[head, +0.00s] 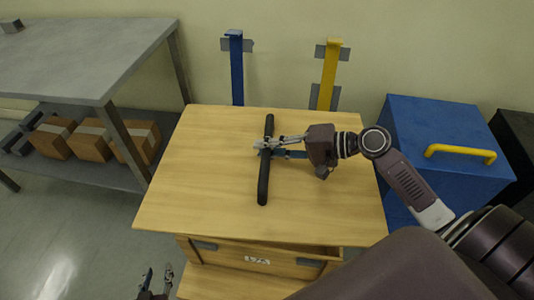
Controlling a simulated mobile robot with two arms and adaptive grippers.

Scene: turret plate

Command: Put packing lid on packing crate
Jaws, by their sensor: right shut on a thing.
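The packing lid (215,180) is a flat light-wood board with a long black bar handle (263,185) across its middle. My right gripper (268,146) is shut on the handle, reaching in from the right. The packing crate (225,255) is of light wood with grey metal fittings and a label on its front. It shows below the lid's front edge, and the lid hides most of it. A dark opening shows at the crate's front right, under the lid. I cannot tell whether lid and crate touch. My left gripper (157,277) is open and empty at the bottom edge.
A grey workbench (85,55) with cardboard boxes (90,140) on its lower shelf stands at left. A blue post (237,65) and a yellow post (329,75) stand behind. A blue chest (440,120) with a yellow handle is at right. Floor is clear at lower left.

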